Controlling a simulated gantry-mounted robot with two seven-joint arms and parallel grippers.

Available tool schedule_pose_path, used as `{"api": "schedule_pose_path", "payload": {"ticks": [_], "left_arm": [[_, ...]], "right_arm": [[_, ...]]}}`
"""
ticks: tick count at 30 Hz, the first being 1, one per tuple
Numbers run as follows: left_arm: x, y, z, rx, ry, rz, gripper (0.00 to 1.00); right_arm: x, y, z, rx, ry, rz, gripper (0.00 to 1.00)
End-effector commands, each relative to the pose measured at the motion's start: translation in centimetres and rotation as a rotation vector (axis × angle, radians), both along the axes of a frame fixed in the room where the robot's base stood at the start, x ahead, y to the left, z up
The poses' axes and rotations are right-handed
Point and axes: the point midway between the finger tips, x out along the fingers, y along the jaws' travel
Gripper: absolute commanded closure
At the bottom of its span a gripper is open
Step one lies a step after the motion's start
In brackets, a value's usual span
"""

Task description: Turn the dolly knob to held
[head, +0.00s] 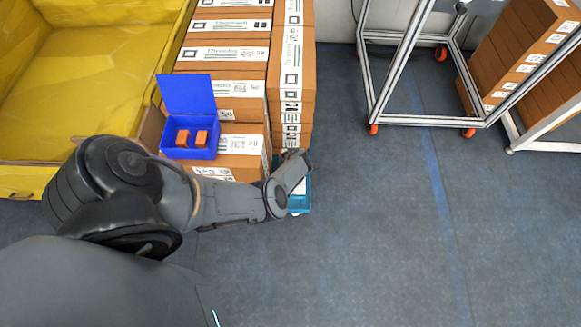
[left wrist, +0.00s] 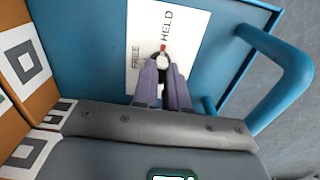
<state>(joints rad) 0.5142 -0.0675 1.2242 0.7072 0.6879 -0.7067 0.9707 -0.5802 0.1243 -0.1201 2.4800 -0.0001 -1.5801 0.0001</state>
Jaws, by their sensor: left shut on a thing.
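The blue dolly (left wrist: 85,60) fills much of the left wrist view, and a small blue part of it (head: 300,204) shows beside my left wrist in the head view. A white label plate (left wrist: 185,30) on it reads FREE and HELD. The small round knob (left wrist: 161,57) sits on this plate, partly hidden by my fingers. Its red mark (left wrist: 164,47) lies at the near end of the word HELD. My left gripper (left wrist: 163,66) is shut on the knob. My right gripper is not in view.
Brown boxes (head: 291,60) are stacked beside the dolly. A blue open box (head: 190,95) with two orange items stands on them. A yellow bin (head: 75,85) is at left, and a metal frame cart (head: 400,60) at the upper right. Floor (head: 400,230) at right is clear. A blue handle (left wrist: 285,60) curves beside the plate.

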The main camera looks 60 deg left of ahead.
Motion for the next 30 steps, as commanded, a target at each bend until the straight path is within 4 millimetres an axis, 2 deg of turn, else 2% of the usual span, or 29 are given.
{"api": "schedule_pose_path", "payload": {"ticks": [1, 2, 6, 14, 19, 23, 30], "left_arm": [[0.1, 0.0, 0.1, 0.000, -0.002, -0.003, 1.00], [0.1, 0.0, 0.1, 0.000, -0.002, -0.003, 0.84], [0.1, 0.0, 0.1, 0.000, -0.001, -0.002, 0.63], [0.0, 0.0, 0.0, 0.000, -0.001, 0.000, 0.62], [0.1, 0.0, 0.9, 0.000, -0.001, 0.000, 0.62], [0.1, -0.1, 2.5, 0.000, -0.001, 0.001, 0.62], [0.1, -0.1, 6.6, 0.000, -0.001, 0.001, 0.62]], "right_arm": [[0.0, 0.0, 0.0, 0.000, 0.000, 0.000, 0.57], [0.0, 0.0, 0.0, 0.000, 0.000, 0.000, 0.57], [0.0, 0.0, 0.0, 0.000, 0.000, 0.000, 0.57], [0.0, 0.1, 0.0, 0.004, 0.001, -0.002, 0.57], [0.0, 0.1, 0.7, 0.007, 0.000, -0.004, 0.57], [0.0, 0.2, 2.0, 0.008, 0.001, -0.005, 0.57], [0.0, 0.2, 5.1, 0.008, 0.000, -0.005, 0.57]]}}
